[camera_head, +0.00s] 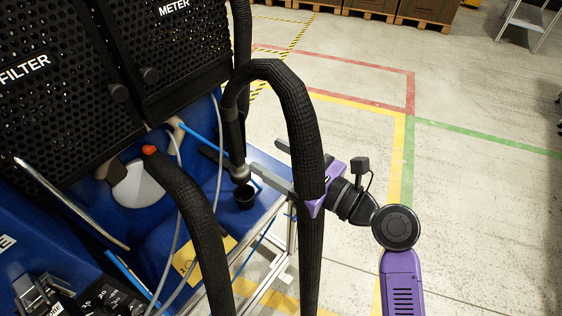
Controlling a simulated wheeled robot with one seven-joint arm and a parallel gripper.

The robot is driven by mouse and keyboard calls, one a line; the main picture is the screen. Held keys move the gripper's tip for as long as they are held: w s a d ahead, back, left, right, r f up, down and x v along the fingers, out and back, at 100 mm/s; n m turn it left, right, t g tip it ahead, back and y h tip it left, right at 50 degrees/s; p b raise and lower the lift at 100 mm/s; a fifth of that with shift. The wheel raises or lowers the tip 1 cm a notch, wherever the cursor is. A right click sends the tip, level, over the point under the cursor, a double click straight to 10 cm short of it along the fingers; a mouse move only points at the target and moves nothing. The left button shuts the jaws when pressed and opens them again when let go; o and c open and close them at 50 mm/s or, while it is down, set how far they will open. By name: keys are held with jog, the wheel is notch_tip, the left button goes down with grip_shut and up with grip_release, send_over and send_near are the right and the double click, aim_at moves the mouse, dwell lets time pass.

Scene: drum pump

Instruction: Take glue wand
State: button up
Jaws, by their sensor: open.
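The glue wand (234,138) appears to be the dark, upright end piece of a thick black hose (303,120). Its grey collar (240,172) is above a small black cup (244,196) on the blue machine's ledge. My gripper (265,157) is open, with its two grey fingers pointing left towards the wand. The nearer finger's tip is close to the grey collar; I cannot tell whether they touch. The hose hangs in front of my gripper and hides part of its fingers and purple body. The wand's lower tip is hidden.
A second black hose (190,200) with a red-orange end rises at the left. A white round lid (138,184) and a yellow label (205,258) are on the blue machine (258,160). Black perforated panels (60,100) stand behind. Open floor (480,220) lies to the right.

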aim_at(240, 139)
jog(key=b+x, duration=0.1)
jog(key=x, duration=0.6)
jog(key=shift+a+r, duration=0.1)
jog(key=shift+x, duration=1.15)
jog(key=c, duration=1)
jog(key=shift+o, duration=0.2)
